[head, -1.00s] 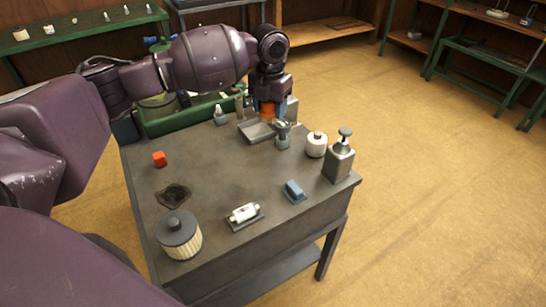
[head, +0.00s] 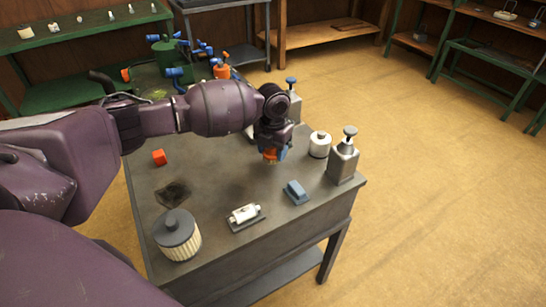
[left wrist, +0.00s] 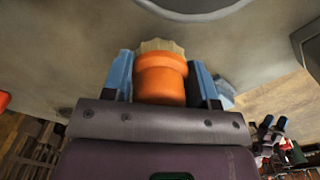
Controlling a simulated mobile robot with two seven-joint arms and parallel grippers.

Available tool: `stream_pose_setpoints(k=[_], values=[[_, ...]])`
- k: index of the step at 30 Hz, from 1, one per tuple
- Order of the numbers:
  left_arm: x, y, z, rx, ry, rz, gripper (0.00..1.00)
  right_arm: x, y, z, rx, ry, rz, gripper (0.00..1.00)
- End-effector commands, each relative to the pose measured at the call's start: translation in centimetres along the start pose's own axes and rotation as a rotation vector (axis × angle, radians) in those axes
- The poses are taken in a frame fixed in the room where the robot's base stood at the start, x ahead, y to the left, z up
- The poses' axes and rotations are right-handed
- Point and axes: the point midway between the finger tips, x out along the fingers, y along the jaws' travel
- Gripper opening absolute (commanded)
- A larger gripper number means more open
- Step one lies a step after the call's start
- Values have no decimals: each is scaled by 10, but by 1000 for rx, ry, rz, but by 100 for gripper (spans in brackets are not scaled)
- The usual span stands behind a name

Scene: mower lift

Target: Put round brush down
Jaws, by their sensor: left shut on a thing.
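The round brush (head: 269,156) has an orange body, and a pale bristle end (left wrist: 161,46) shows in the left wrist view. My left gripper (head: 272,152) is shut on its orange part, which sits between the blue fingers in the left wrist view (left wrist: 162,78). The gripper points down over the middle-back of the grey workbench (head: 225,185). I cannot tell whether the brush touches the bench top. My right gripper is not in view.
Bare bench lies between the stain and gripper.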

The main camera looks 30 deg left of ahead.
Motion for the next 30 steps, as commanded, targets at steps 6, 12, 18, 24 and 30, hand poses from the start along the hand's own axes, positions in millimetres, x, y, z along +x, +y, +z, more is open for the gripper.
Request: stream_pose_setpoints(k=[6,12,18,24,30], values=[[29,0,0,0,2,0,34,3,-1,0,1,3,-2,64],[28,0,0,0,0,0,34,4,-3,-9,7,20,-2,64],[31,0,0,0,1,0,56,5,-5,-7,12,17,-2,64],[30,0,0,0,1,0,78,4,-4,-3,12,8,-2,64],[30,0,0,0,1,0,78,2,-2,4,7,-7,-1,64]])
